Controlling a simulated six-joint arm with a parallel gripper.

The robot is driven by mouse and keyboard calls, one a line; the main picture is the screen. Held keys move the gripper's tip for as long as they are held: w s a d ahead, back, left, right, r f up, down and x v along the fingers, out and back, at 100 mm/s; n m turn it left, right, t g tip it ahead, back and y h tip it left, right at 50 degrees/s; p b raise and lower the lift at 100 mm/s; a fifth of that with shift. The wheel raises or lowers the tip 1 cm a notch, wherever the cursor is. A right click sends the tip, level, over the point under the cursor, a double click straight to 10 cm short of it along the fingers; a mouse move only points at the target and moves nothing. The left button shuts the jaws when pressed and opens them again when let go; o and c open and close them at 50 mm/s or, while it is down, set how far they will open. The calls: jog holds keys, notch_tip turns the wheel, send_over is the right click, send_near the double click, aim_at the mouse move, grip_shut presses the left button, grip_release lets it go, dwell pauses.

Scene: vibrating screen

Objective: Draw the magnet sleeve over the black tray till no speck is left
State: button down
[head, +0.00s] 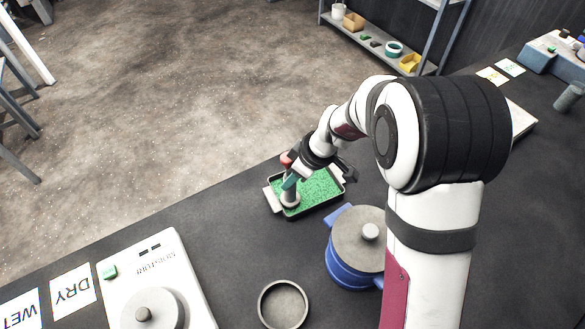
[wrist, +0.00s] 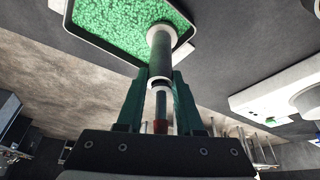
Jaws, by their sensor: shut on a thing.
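The black tray (head: 326,207) stands on the dark bench and is filled with green granules (head: 318,188). It also shows at the top of the wrist view (wrist: 88,42). My gripper (wrist: 160,88) is shut on the magnet sleeve (wrist: 161,48), a grey cylinder with a pale, wider end. In the head view the sleeve (head: 290,198) is at the tray's left part, with its pale end at the granules; I cannot tell if it touches them. A red knob (head: 286,160) shows above my gripper. No dark specks can be made out at this size.
A blue pot with a grey lid (head: 352,237) stands right of the tray, close to my arm. A round grey dish (head: 283,304) is in front. A white moisture device (head: 170,262) and WET (head: 20,310) and DRY (head: 73,291) cards lie at left. Bench between them is clear.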

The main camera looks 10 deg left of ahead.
jog(key=shift+w+d+f, duration=0.1)
jog(key=shift+d+f, duration=0.05)
jog(key=shift+f, duration=0.5)
jog(key=shift+w+d, duration=1.5)
jog(key=shift+d, duration=0.3)
jog(key=shift+s+a, duration=0.75)
jog(key=shift+a, duration=0.2)
jog(key=shift+s+a, duration=0.75)
jog(key=shift+a, duration=0.15)
jog(key=shift+w+d, duration=1.5)
jog(key=shift+d, duration=0.35)
jog(key=shift+s+a, duration=0.3)
jog(key=shift+a, duration=0.55)
jog(key=shift+s+a, duration=0.35)
jog(key=shift+a, duration=0.5)
jog(key=shift+s+a, duration=0.3)
jog(key=shift+a, duration=0.55)
jog(key=w+d, duration=0.3)
jog(key=d, duration=0.1)
jog(key=shift+s+a, duration=0.8)
jog(key=shift+a, duration=0.2)
jog(key=shift+s+a, duration=0.75)
jog(key=shift+a, duration=0.25)
jog(key=shift+w+d, duration=1.4)
jog(key=shift+w, duration=0.95)
notch_tip(320, 180, up, 8)
jog(key=shift+r, duration=0.15)
